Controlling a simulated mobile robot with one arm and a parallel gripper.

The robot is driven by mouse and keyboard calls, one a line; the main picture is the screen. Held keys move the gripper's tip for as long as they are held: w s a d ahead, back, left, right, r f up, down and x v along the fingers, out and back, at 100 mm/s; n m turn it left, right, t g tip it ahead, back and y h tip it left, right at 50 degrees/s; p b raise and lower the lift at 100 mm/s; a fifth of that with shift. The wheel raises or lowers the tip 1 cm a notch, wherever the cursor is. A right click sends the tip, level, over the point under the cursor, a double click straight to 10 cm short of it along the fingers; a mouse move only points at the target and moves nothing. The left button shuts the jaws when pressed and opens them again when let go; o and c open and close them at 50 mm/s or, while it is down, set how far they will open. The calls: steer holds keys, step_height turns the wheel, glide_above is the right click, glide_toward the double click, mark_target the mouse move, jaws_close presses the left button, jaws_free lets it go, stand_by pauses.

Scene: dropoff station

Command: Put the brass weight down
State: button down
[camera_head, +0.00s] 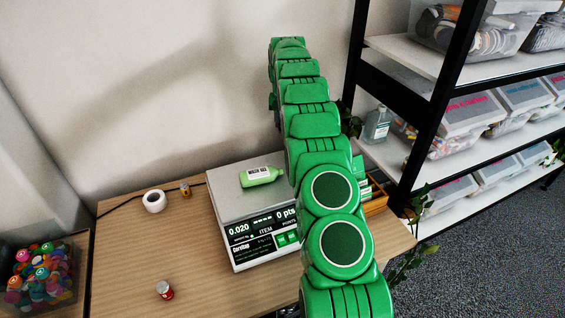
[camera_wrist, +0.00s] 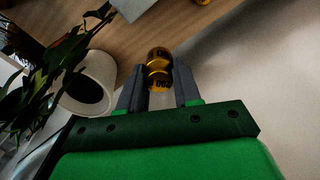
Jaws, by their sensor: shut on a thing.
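The brass weight (camera_wrist: 158,70) is between the two fingers of my gripper (camera_wrist: 160,85) in the wrist view. The fingers are shut on its sides, and dark digits show on its face. Wooden table top (camera_wrist: 150,32) shows beyond it; I cannot tell its height above the table. In the head view my green arm hides the gripper and the held weight.
The scale (camera_head: 225,205) bears a green bottle (camera_head: 261,176) and reads 0.020. A white pot (camera_wrist: 92,80) holds a plant.

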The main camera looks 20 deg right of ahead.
step_height(320, 180, down, 15)
steer(key=shift+f, duration=0.1)
stand_by(0.8)
steer(key=shift+f, duration=0.1)
steer(key=c, duration=0.8)
jaws_free()
